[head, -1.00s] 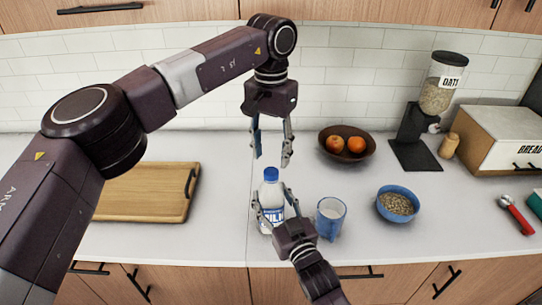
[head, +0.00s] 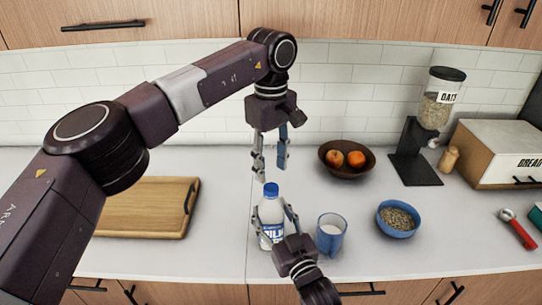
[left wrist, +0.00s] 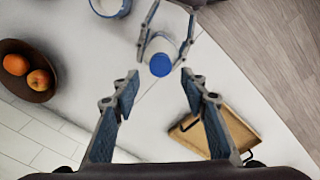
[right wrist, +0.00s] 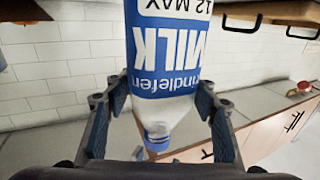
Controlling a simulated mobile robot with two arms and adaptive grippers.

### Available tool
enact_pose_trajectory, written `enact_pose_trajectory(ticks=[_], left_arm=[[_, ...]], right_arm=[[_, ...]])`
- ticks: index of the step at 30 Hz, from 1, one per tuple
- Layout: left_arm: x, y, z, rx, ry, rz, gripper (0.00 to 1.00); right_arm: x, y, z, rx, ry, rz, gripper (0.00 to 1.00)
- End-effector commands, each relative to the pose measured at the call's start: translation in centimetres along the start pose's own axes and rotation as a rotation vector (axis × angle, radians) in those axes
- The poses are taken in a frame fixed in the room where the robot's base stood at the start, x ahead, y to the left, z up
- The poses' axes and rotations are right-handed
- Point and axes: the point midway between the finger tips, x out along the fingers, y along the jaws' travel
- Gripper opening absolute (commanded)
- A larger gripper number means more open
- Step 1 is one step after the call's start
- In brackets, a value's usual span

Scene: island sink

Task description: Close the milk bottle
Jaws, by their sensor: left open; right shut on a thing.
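The milk bottle (head: 271,216) stands upright on the counter, white with a blue label and with its blue cap (head: 271,189) on top. My right gripper (head: 273,213) is shut on the bottle's body from the front; its fingers flank the label in the right wrist view (right wrist: 160,88). My left gripper (head: 270,173) points down just above the cap, open and empty. In the left wrist view the cap (left wrist: 160,65) lies slightly beyond the space between its open fingers (left wrist: 159,80). How tightly the cap sits cannot be told.
A blue mug (head: 331,232) with white contents stands close right of the bottle. A blue bowl of grain (head: 397,218), a fruit bowl (head: 330,166) and an oats dispenser (head: 412,150) are farther right. A wooden board (head: 130,215) lies left. Counter between board and bottle is clear.

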Motion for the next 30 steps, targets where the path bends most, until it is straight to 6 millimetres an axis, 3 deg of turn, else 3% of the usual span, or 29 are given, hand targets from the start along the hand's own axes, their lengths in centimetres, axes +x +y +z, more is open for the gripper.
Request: enact_pose_trajectory(ticks=[30], left_arm=[[-1.1,0.0,0.0,-1.795,0.001,0.000,0.40]], right_arm=[[0.0,0.0,0.0,0.000,0.000,0.000,0.00]])
